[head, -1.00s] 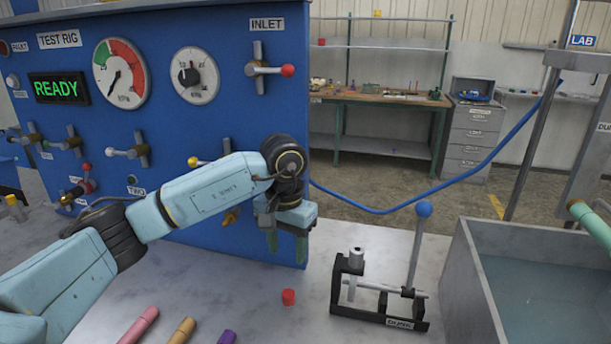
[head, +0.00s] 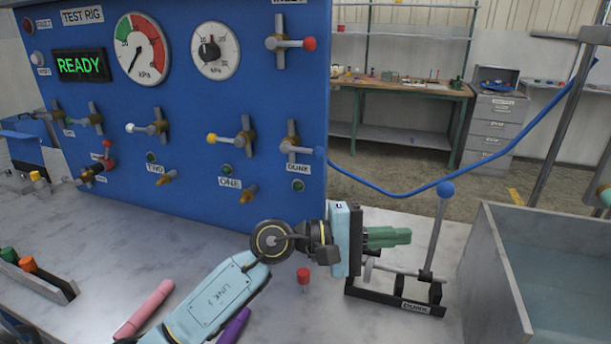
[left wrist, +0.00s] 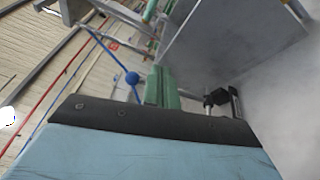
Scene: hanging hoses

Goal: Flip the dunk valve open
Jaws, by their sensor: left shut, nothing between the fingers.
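The dunk valve (head: 291,146) is on the blue panel's right side, above a DUNK label (head: 299,167). Its handle lies level and points right, with a blue tip (head: 320,152) at the panel's edge. My left gripper (head: 408,236) is shut and empty, its green fingers pointing right. It is lower and to the right of the valve, in front of the bench lever stand labelled DUNK (head: 395,300), and hides part of it. The stand's lever is upright with a blue ball (head: 445,189). The left wrist view shows a blue ball (left wrist: 132,78) left of the green fingers (left wrist: 160,88). My right gripper is not in view.
The blue panel (head: 190,100) carries gauges, a READY display and other valves. A grey tank (head: 490,265) of water stands at the right. A red cap (head: 303,275) and a pink marker (head: 146,308) are on the bench. A blue hose (head: 420,193) hangs behind the stand.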

